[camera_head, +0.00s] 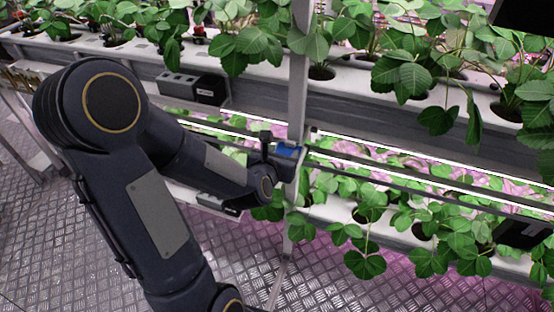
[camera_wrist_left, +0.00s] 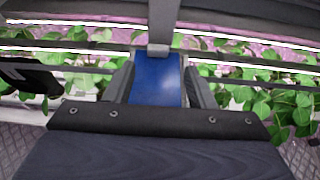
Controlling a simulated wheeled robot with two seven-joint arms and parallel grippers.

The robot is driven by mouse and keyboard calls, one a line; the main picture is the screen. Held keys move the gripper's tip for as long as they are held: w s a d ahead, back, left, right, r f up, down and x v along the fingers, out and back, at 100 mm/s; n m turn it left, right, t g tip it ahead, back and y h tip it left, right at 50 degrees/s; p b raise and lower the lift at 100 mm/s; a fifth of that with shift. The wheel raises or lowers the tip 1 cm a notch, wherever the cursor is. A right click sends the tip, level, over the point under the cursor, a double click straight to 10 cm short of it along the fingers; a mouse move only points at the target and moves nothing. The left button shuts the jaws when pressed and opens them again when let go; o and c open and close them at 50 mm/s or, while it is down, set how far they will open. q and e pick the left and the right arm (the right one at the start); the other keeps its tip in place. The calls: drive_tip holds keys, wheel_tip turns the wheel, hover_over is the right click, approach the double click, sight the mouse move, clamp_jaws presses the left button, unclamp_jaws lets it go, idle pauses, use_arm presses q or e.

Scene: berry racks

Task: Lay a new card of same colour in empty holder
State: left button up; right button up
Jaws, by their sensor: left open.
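A blue card (camera_head: 289,152) shows at the upright metal post in the middle of the head view. In the left wrist view the blue card (camera_wrist_left: 157,82) fills the space between my fingers, with a small grey clip-like piece (camera_wrist_left: 158,50) at its far edge, by the post. My left gripper (camera_head: 284,157) is at the post, and its fingers (camera_wrist_left: 159,78) stand open on either side of the card. I cannot tell whether they touch it. Which part is a holder is not clear. No empty holder can be made out. My right gripper is not in view.
The metal post (camera_head: 298,90) stands right at my left gripper. White planted gutters (camera_head: 360,88) run above, and more strawberry plants (camera_head: 365,215) grow below. A dark box with slots (camera_head: 192,87) hangs on the upper gutter. The metal floor (camera_head: 100,260) is clear at lower left.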

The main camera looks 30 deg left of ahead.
use_arm(q)
drive_tip(key=s+d+r+n+g+h, duration=0.1)
drive_tip(key=s+d+n+g+h, duration=0.1)
drive_tip(key=s+n, duration=0.5)
drive_tip(key=s+d+r+n+g+h, duration=0.2)
drive_tip(key=s+n, duration=0.6)
drive_tip(key=n, duration=0.8)
drive_tip(key=s+d+r+n+g+h, duration=0.1)
drive_tip(key=s+d+n+g+h, duration=0.2)
drive_tip(key=s+d+n, duration=0.3)
drive_tip(key=s+n, duration=0.1)
drive_tip(key=n, duration=0.4)
drive_tip(key=shift+s+r+n, duration=0.3)
drive_tip(key=shift+s+n, duration=0.05)
drive_tip(key=shift+n, duration=0.05)
wheel_tip(320, 180, up, 6)
drive_tip(key=p, duration=0.5)
drive_tip(key=shift+f+p, duration=0.25)
drive_tip(key=shift+p, duration=0.05)
